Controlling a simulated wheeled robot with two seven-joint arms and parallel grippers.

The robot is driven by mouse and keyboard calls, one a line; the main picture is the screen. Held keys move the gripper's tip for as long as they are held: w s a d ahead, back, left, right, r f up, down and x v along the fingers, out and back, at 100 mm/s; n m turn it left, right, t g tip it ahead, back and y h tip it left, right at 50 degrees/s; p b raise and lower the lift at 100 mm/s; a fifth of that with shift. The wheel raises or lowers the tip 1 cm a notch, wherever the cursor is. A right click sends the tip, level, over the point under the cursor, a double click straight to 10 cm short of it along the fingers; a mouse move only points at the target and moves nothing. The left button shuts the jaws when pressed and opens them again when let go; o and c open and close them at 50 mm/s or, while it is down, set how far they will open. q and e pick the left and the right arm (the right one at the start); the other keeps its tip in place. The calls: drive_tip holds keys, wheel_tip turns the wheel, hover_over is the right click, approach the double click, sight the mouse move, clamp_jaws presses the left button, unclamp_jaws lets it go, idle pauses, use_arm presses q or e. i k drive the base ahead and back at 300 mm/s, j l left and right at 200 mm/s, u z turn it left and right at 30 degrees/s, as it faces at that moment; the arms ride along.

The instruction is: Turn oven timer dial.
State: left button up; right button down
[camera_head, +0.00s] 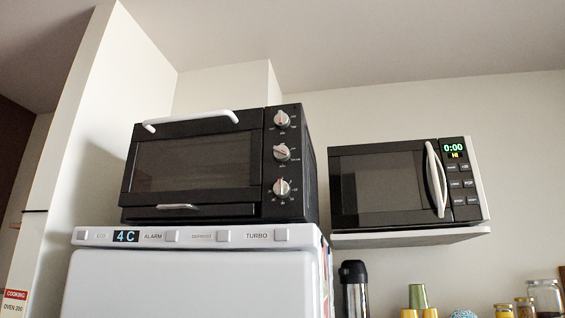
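A black toaster oven (193,163) stands on top of a white fridge, with its door shut and a white handle along the door's top edge. Its right-hand panel carries three silver dials in a column: a top dial (282,119), a middle dial (282,152) and a bottom dial (281,187). The print around the dials is too small to tell which one is the timer. Neither of my grippers shows in the head view.
The white fridge (190,285) has a panel reading 4 C. A black microwave (378,187) sits on a wall shelf (400,238) at the right. Below are a black flask (354,285), cups (418,297) and jars (545,297). A white wall panel (110,130) stands left of the oven.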

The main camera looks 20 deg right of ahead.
sight(281, 189)
drive_tip(key=k+l, duration=0.1)
drive_tip(key=l, duration=0.5)
drive_tip(key=l+u, duration=0.1)
drive_tip(key=l, duration=0.5)
drive_tip(key=k+l, duration=0.15)
drive_tip(key=l, duration=0.4)
drive_tip(key=i+l, duration=0.25)
